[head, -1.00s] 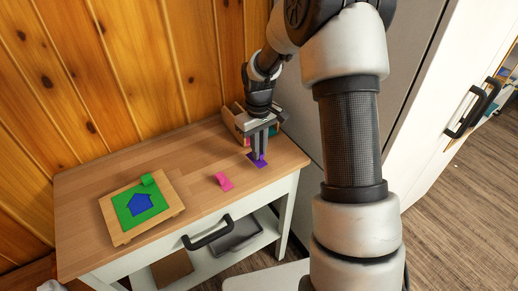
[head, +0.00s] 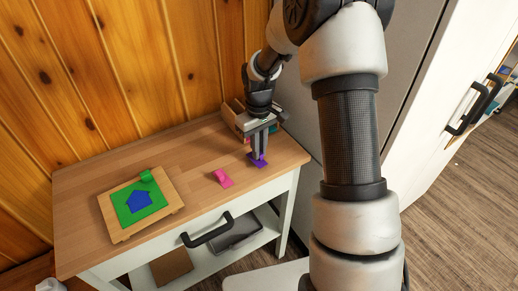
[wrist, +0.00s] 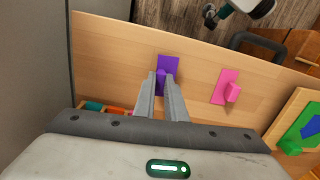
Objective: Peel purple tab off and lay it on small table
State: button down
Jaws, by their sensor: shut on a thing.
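The purple tab (head: 261,162) is a flat purple piece with a small raised part, lying near the right end of the wooden tabletop (head: 199,155). It also shows in the wrist view (wrist: 168,62). My gripper (head: 258,156) points down over it. In the wrist view my gripper's fingertips (wrist: 162,78) are closed on the raised part, which they partly hide. The flat part looks to lie on the tabletop.
A pink piece (head: 222,178) with a raised tab lies left of the purple one. An open wooden box (head: 237,120) with coloured items stands behind my gripper. The cabinet's dark handle (head: 207,231) juts out in front. The tabletop's middle is clear.

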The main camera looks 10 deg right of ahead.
jog(key=shift+f+b, duration=0.45)
jog(key=shift+f, duration=0.2)
jog(key=shift+f, duration=0.15)
dwell(0.4)
jog(key=c, duration=0.5)
grip_release()
jog(key=shift+c, duration=0.2)
jog(key=shift+r+p, duration=3.05)
jog(key=shift+r, duration=1.5)
